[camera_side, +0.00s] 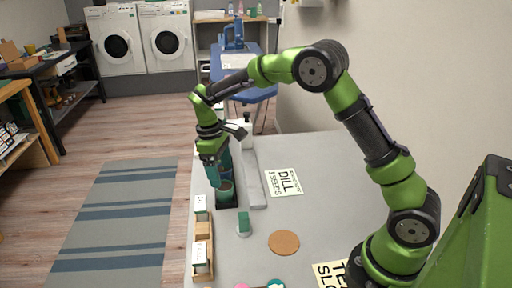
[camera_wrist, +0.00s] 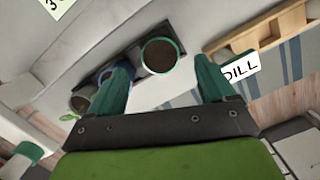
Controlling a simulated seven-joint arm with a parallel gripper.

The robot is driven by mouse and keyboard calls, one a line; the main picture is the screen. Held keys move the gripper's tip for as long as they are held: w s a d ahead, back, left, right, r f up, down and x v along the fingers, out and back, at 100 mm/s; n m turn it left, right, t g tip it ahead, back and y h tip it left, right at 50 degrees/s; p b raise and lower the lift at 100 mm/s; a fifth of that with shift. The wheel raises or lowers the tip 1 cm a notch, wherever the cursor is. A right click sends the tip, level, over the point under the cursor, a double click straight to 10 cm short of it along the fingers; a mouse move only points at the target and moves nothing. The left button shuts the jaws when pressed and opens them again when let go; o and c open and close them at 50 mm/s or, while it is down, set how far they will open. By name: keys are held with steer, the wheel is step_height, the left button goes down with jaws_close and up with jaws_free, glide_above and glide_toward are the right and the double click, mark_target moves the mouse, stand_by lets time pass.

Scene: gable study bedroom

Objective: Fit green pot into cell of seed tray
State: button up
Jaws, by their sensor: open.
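The green pot (camera_wrist: 160,54), round and filled with dark soil, stands upright at one end of the dark seed tray (camera_wrist: 139,36) in the wrist view. In the side view the pot (camera_side: 226,188) is just below my gripper (camera_side: 219,180), partly covered by it, with the tray (camera_side: 229,206) around its lower part. I cannot tell whether it is fully seated in its cell. In the wrist view my gripper (camera_wrist: 165,88) is open, with its teal fingers apart and the pot's rim beyond them. A blue-rimmed pot and a brown pot (camera_wrist: 80,102) with a seedling stand further along the tray.
A wooden rack (camera_side: 203,257) with labelled cards lies along the bench's left edge. A long grey strip (camera_side: 253,172) runs beside the tray. The bench's right side is mostly clear.

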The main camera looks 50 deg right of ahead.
steer(key=s+r+m+t+y, duration=0.1)
steer(key=s+r+m+t, duration=0.1)
steer(key=s+r, duration=0.45)
steer(key=s+r+m+t+y, duration=0.15)
steer(key=s+r, duration=0.25)
steer(key=r, duration=0.5)
steer(key=s+a+m+t, duration=0.2)
steer(key=s+m+t, duration=0.3)
steer(key=s, duration=0.7)
steer(key=shift+s+f, duration=0.15)
steer(key=shift+s, duration=0.1)
